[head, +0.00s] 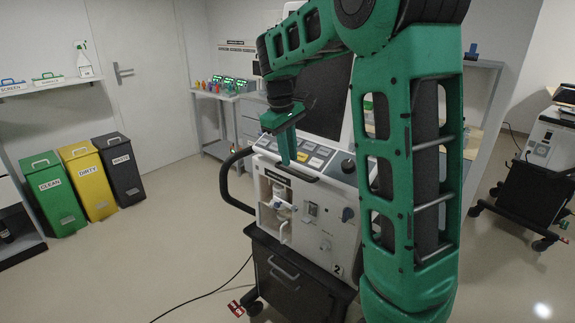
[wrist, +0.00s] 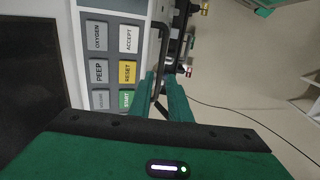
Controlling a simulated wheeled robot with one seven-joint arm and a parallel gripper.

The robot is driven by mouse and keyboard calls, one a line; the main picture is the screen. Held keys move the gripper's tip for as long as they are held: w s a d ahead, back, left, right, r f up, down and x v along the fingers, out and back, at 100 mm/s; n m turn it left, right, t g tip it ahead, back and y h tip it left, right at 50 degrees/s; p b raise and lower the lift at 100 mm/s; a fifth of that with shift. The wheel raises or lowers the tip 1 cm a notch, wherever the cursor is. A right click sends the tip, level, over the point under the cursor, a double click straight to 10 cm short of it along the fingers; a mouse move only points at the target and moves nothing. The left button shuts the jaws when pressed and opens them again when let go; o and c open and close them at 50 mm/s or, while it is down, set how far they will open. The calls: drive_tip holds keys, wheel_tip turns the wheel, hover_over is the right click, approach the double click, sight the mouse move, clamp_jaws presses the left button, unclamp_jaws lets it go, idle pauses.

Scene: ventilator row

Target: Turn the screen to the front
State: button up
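The ventilator's dark screen (head: 326,97) in its white frame rises above the button panel, partly hidden behind my arm. Its face shows toward the left front. In the wrist view a dark, blank surface that looks like the screen (wrist: 28,75) fills the left side. My gripper (head: 288,158) points down at the front edge of the button panel (head: 310,152). In the wrist view its two green fingers (wrist: 162,80) stand apart, with a dark handle bar (wrist: 161,60) showing between them. I cannot tell whether they touch the bar. My gripper is apart from the screen.
The white ventilator body (head: 305,215) stands on a dark cart (head: 290,280) with a black side handle (head: 228,180). Green, yellow and black bins (head: 90,178) stand at left. Another cart (head: 525,190) stands at right. The floor at left front is clear except for a cable.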

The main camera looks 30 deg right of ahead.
wheel_tip(320, 180, up, 6)
drive_tip(key=a, duration=0.1)
drive_tip(key=shift+r, duration=0.15)
drive_tip(key=shift+s+a, duration=0.1)
idle(0.4)
drive_tip(key=s+f+m, duration=0.3)
drive_tip(key=s+f, duration=0.1)
drive_tip(key=s, duration=0.7)
drive_tip(key=s+f+m+y, duration=0.1)
drive_tip(key=s+f+m, duration=0.2)
drive_tip(key=s, duration=0.8)
drive_tip(key=s+f+m+y, duration=0.1)
drive_tip(key=s+f+m, duration=0.2)
drive_tip(key=s, duration=0.9)
wheel_tip(320, 180, down, 3)
drive_tip(key=shift+a+f+m+g, duration=0.15)
drive_tip(key=shift+a+m+g, duration=0.05)
drive_tip(key=shift+m+g, duration=0.1)
